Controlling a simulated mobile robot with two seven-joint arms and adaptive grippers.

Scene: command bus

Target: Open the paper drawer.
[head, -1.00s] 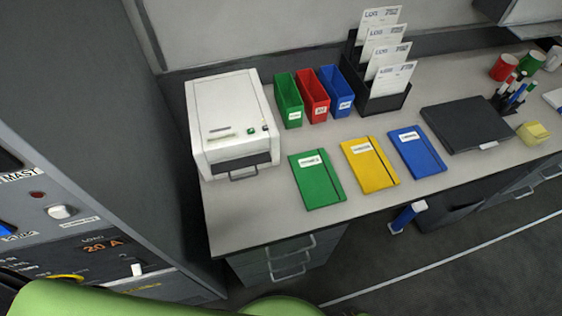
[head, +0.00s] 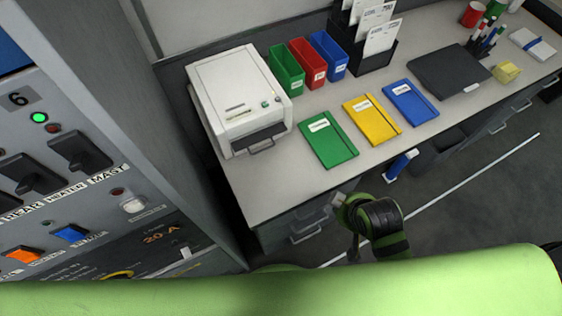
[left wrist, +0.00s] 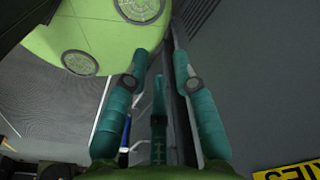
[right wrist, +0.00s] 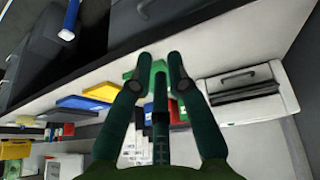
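A white printer (head: 232,88) stands at the left end of the desk. A dark slot and a grey front handle (head: 261,146) mark its lower front, where the drawer appears closed. In the right wrist view, the printer (right wrist: 284,108) and its handle (right wrist: 238,75) appear at the right. My right gripper (right wrist: 160,62) is open and empty, with its fingertips apart and clear of the printer. In the head view, the right arm is beside the desk's front edge. My left gripper (left wrist: 159,62) is open and empty, low beside grey panels, apart from the printer.
Green (head: 329,139), yellow (head: 372,120) and blue (head: 411,103) folders lie on the desk (head: 272,190). Green, red and blue bins stand behind them. Desk drawers (head: 305,225) are below. A switch cabinet (head: 75,160) stands at the left.

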